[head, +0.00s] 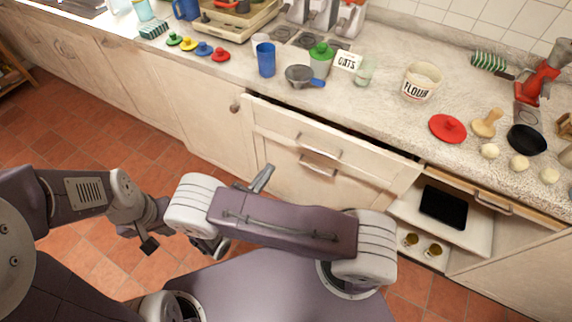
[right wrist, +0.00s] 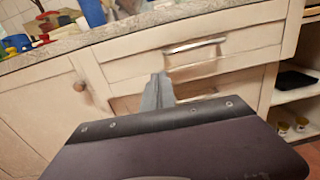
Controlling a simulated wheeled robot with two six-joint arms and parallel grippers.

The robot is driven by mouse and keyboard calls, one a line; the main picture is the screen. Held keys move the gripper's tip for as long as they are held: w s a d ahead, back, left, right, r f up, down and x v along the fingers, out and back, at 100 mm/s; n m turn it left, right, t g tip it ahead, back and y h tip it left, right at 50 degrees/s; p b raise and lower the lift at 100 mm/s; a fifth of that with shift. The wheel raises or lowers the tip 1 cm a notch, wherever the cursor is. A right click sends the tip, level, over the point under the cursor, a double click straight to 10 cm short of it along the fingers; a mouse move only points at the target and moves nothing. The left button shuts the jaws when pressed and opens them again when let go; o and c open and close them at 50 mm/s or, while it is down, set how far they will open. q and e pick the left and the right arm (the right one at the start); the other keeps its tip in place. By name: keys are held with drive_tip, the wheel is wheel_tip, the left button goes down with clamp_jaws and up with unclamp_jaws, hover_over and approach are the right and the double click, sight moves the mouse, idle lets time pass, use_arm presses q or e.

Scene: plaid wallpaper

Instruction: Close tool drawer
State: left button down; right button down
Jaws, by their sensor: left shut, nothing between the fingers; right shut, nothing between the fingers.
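The upper drawer (head: 280,127) has a cream front and a metal handle, and stands out slightly from under the counter, with a dark gap along its top. A second handle (head: 318,165) sits just below it. The drawer front also shows in the right wrist view (right wrist: 135,69). My right gripper (head: 263,178) is shut and empty, in front of the drawers near their left side. In the right wrist view its fingers (right wrist: 158,84) overlap the drawer fronts; contact cannot be told. My left gripper (head: 148,246) is shut and empty, low over the floor, away from the drawers.
The counter (head: 215,75) holds a blue cup (head: 266,59), a pan (head: 299,76), a flour canister (head: 421,82) and a red lid (head: 447,128). An open shelf (head: 415,215) at right holds a dark slab (head: 444,206) and mugs. Tiled floor (head: 75,145) is clear at left.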

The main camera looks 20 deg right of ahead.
drive_tip(key=f, duration=0.2)
use_arm(q)
drive_tip(key=shift+w+d+p, duration=0.35)
drive_tip(key=shift+w+d, duration=0.15)
use_arm(e)
approach(294, 135)
drive_tip(key=shift+y, duration=0.3)
drive_tip(key=x, duration=0.7)
drive_tip(key=shift+s+d+r, duration=0.1)
drive_tip(key=shift+s+r, duration=0.05)
drive_tip(key=shift+r, duration=0.05)
